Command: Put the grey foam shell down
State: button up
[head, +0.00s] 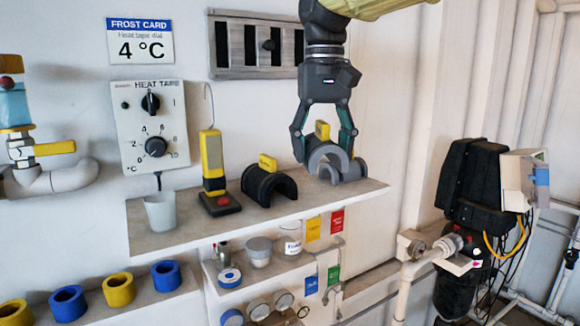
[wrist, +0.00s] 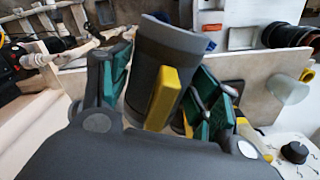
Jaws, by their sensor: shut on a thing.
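The grey foam shell (head: 326,156) is a half-round arch with a yellow grip tab (head: 323,130) on top. It is at the right end of the upper shelf (head: 290,213), arch upward. I cannot tell whether its lower edges touch the shelf. My gripper (head: 325,150) points down from above, its fingers shut on the shell, one on each side. The wrist view shows the shell (wrist: 172,48) and its yellow tab (wrist: 163,95) between the green-padded fingers.
A black shell (head: 268,185) with a yellow tab sits left of the grey one. Further left stand a yellow-black lamp (head: 213,170) and a white cup (head: 160,212). A lower shelf holds jars (head: 259,250). A black pump unit (head: 473,185) with pipes stands at right.

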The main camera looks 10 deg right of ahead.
jog(key=shift+w+a+r, duration=0.1)
jog(key=shift+r, duration=0.1)
jog(key=shift+w+a, duration=0.15)
jog(key=shift+w, duration=0.15)
jog(key=w+f+p, duration=0.1)
jog(key=w+p, duration=0.2)
jog(key=w, duration=0.1)
jog(key=w+d+f+p, duration=0.1)
jog(key=w+f+p, duration=0.1)
jog(key=w, duration=0.3)
jog(key=w+d+f+p, duration=0.1)
jog(key=w+p, duration=0.3)
jog(key=w, duration=0.1)
jog(key=shift+d+f, duration=0.1)
jog(key=shift+f, duration=0.5)
jog(key=shift+f, duration=0.6)
jog(key=o, duration=1)
